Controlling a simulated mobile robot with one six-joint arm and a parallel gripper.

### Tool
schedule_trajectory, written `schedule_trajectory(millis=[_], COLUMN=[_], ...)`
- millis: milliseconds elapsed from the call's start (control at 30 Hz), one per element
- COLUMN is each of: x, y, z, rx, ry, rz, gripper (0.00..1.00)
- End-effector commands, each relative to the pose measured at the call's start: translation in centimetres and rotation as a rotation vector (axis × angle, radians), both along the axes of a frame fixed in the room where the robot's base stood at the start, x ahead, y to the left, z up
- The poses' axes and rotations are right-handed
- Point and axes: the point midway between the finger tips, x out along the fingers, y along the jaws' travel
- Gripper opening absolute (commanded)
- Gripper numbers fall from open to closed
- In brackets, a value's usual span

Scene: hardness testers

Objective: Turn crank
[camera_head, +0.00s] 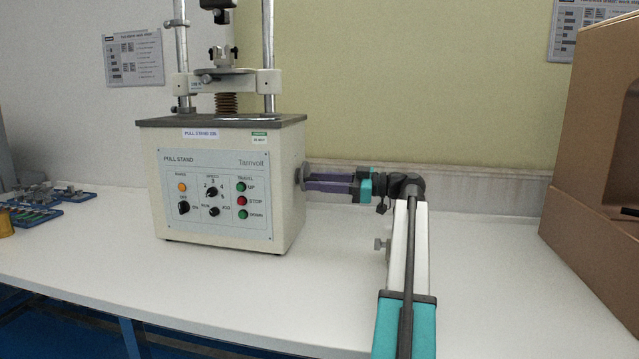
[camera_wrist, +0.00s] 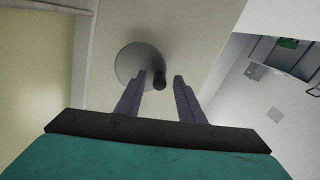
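The pull stand (camera_head: 225,195) is a white box on the bench with a control panel on its front. Its crank, a round grey disc (camera_wrist: 132,62) with a short dark handle (camera_wrist: 160,79), is on the stand's right side. In the head view the disc (camera_head: 299,177) shows edge-on, partly hidden by my fingers. My gripper (camera_head: 308,182) reaches in from the right. In the wrist view its purple fingers (camera_wrist: 160,82) are apart, with the handle's end between their tips. The handle is closer to the left finger; contact cannot be told.
A large brown box-like housing (camera_head: 596,150) stands at the right. Blue trays with small parts (camera_head: 40,210) lie at the far left. The wall with a grey trunking strip (camera_head: 480,190) is close behind. The white bench top in front of the stand (camera_head: 290,290) is clear.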

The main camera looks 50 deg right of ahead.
Motion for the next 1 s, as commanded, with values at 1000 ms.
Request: schedule_trajectory(millis=[1000], x=[-7.9], y=[-5.1], z=[0.1], rx=[0.001], ry=[0.001], rz=[-0.003], gripper=[0.35])
